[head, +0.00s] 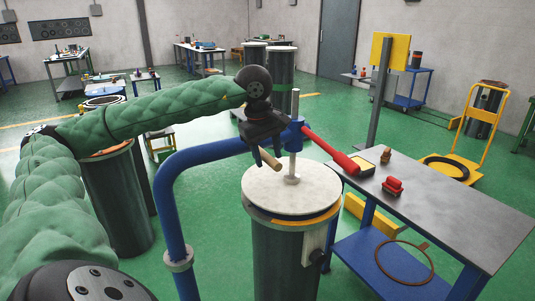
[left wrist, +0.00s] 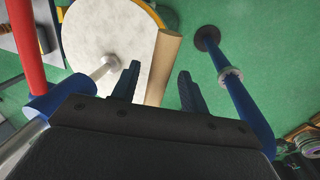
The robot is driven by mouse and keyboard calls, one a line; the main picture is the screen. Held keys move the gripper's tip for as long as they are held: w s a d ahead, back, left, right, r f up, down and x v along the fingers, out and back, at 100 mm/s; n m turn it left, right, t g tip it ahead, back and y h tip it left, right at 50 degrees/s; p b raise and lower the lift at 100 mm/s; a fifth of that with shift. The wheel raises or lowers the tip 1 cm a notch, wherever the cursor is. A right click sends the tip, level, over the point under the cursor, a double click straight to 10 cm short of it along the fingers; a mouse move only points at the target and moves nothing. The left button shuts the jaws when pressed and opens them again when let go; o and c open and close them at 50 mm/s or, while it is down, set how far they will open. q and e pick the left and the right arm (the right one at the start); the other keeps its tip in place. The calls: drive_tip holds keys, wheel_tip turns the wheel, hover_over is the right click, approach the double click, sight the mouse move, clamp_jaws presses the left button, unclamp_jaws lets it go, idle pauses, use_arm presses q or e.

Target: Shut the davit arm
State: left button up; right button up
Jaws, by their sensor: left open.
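The blue davit arm (head: 205,152) rises from a post at the left and reaches right to a collar (head: 292,131) with a red handle (head: 330,150) and an upright metal rod. The rod meets a pale round lid (head: 265,190) over a dark cylinder (head: 285,260). The orange rim shows past the lid's right front edge, so the lid looks offset. My left gripper (head: 264,150) is open above the lid's back left. A tan bar (left wrist: 165,60) lies between its spread fingers (left wrist: 159,88) in the left wrist view; contact cannot be told. My right gripper is out of view.
A workbench (head: 450,205) with a red object (head: 393,186) stands close at the right. A yellow sign post (head: 388,60) and yellow trolley (head: 478,125) are behind it. Another dark cylinder (head: 120,205) stands left. Green floor lies open behind.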

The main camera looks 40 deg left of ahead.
use_arm(q)
wheel_tip(320, 180, up, 8)
drive_tip(key=s, duration=0.1)
drive_tip(key=shift+s+a+f+b, duration=0.2)
drive_tip(key=shift+a+b, duration=0.05)
drive_tip(key=shift+b, duration=0.05)
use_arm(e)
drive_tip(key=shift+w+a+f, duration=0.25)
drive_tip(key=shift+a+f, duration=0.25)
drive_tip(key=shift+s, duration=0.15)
